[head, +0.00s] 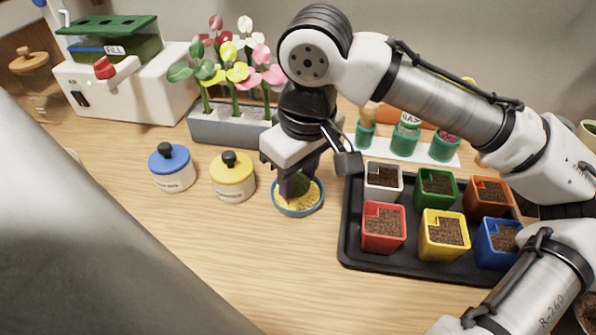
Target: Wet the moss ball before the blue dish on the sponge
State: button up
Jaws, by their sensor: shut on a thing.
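My gripper (299,185) points down at the middle of the head view. It is shut on a dark green moss ball (301,184), which shows only partly between the fingers. Directly below is a round blue dish (299,213) with a yellow sponge (291,204) in it. The ball is over or on the sponge; I cannot tell whether they touch. The fingers hide part of the dish and sponge.
A blue-lidded jar (171,168) and a yellow-lidded jar (233,177) stand left of the dish. A black tray (352,252) of coloured pots is close on the right. A flower planter (225,127) stands behind. The table in front is clear.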

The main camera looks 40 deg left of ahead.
dwell(0.3)
notch_tip(320, 180, up, 7)
jog(key=p, duration=0.7)
jog(key=shift+p, duration=0.3)
